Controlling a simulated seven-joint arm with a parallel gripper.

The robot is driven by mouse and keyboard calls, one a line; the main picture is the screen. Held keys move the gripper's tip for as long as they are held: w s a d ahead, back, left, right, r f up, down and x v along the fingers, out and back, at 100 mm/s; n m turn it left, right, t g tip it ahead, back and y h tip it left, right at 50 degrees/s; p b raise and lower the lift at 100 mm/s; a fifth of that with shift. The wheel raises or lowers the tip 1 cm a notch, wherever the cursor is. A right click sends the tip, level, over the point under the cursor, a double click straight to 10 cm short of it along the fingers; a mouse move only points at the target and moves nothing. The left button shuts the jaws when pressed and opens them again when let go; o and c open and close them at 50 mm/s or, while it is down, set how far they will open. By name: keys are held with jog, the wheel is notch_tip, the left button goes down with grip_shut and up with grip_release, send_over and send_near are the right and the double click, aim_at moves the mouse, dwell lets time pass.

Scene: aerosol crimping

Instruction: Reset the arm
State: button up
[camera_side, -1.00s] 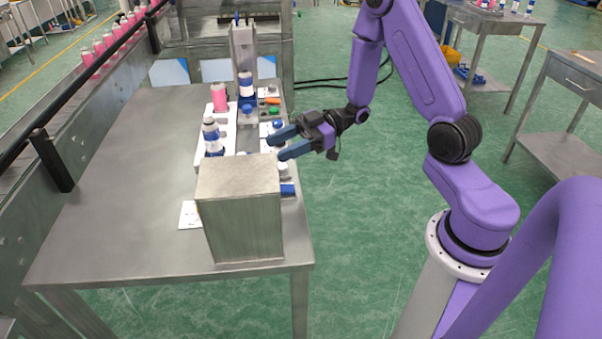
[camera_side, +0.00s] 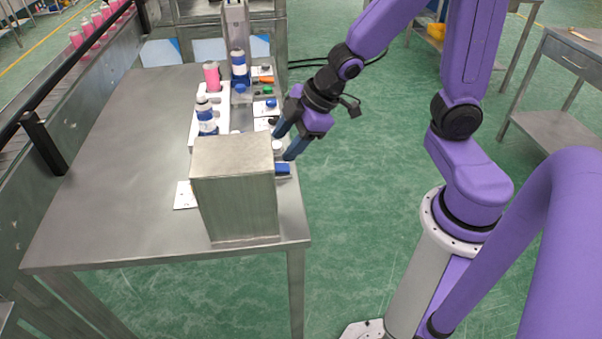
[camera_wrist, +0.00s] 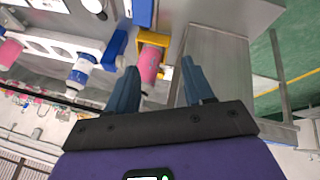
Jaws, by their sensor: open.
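My gripper (camera_side: 283,144) is open with its blue fingers pointing down and left, at the right edge of the steel table, near the metal box's back right corner in the side view. In the wrist view my gripper's fingers (camera_wrist: 155,85) are spread apart. A pink can (camera_wrist: 150,66) shows beyond them, in a yellow holder (camera_wrist: 153,39). I cannot tell whether anything touches the fingertips. In the side view a pink can (camera_side: 212,75) and a blue-and-white bottle (camera_side: 206,116) stand on a white rack (camera_side: 224,104). Another blue-and-white bottle (camera_side: 239,66) stands at the crimping column (camera_side: 234,18).
A tall metal box (camera_side: 234,189) stands at the table's front right and hides part of the rack. Small parts, including a blue block (camera_side: 283,168), lie along the right edge. The table's left side (camera_side: 120,150) is clear. A conveyor rail (camera_side: 75,70) runs along the left.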

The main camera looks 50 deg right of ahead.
jog(key=s+d+r+g+h, duration=0.1)
jog(key=s+g, duration=0.1)
jog(key=s, duration=0.7)
jog(key=s+d+r+g+h, duration=0.1)
jog(key=s+r+g, duration=0.1)
jog(key=s, duration=0.8)
jog(key=shift+s+d+g+h, duration=0.15)
jog(key=shift+g+h, duration=0.15)
jog(key=shift+g, duration=0.2)
